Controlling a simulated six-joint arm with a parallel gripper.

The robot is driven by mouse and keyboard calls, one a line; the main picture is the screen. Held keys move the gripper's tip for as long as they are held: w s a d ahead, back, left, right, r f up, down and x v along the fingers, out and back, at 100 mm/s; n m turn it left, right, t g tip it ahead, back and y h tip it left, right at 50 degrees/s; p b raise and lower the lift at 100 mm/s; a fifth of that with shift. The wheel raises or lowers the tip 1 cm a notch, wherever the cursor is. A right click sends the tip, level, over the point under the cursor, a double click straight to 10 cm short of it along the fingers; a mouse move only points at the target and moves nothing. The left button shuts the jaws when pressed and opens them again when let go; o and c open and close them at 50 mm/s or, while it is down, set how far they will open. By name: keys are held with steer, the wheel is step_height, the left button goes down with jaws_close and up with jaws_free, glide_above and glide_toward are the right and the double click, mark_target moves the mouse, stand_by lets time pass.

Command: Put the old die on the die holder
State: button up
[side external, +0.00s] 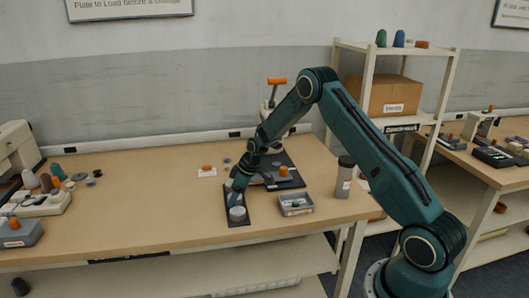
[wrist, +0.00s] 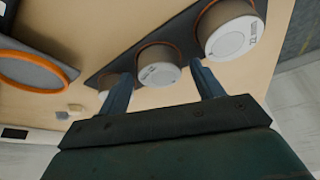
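A dark strip-shaped holder (wrist: 98,78) lies on the bench and carries round pale-faced dies in orange-rimmed seats. One die (wrist: 229,33) is at the right end, another die (wrist: 158,72) is in the middle, and a third is partly hidden behind my left finger. I cannot tell which is the old one. My gripper (wrist: 163,80) is open, with its fingers apart on either side of the middle die in the wrist view; contact cannot be told. In the side view the holder (side external: 229,193) is under my gripper (side external: 234,190), with one pale die (side external: 237,213) showing.
A dark plate with an orange ring (wrist: 34,70) lies left in the wrist view. A hand press with an orange handle (side external: 277,81) stands behind my gripper. A clear-sided tray (side external: 296,205) and a grey canister (side external: 344,178) are to the right.

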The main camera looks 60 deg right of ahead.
steer(key=shift+r, duration=0.2)
steer(key=v, duration=1.2)
steer(key=shift+s, duration=0.1)
stand_by(0.7)
steer(key=s+a+r+m+h, duration=0.1)
steer(key=s+a+r, duration=0.5)
steer(key=s+r, duration=0.15)
steer(key=s+a+r+m, duration=0.1)
steer(key=s+a+r, duration=0.5)
steer(key=r, duration=0.3)
steer(key=s+a+r+m, duration=0.1)
steer(key=s+a, duration=0.1)
steer(key=s, duration=0.8)
steer(key=s+a+r+m+t, duration=0.1)
steer(key=s+a, duration=0.2)
steer(key=s, duration=0.7)
steer(key=shift+s+a+t+h, duration=0.2)
steer(key=shift+a+t+h, duration=0.1)
steer(key=shift+h, duration=0.1)
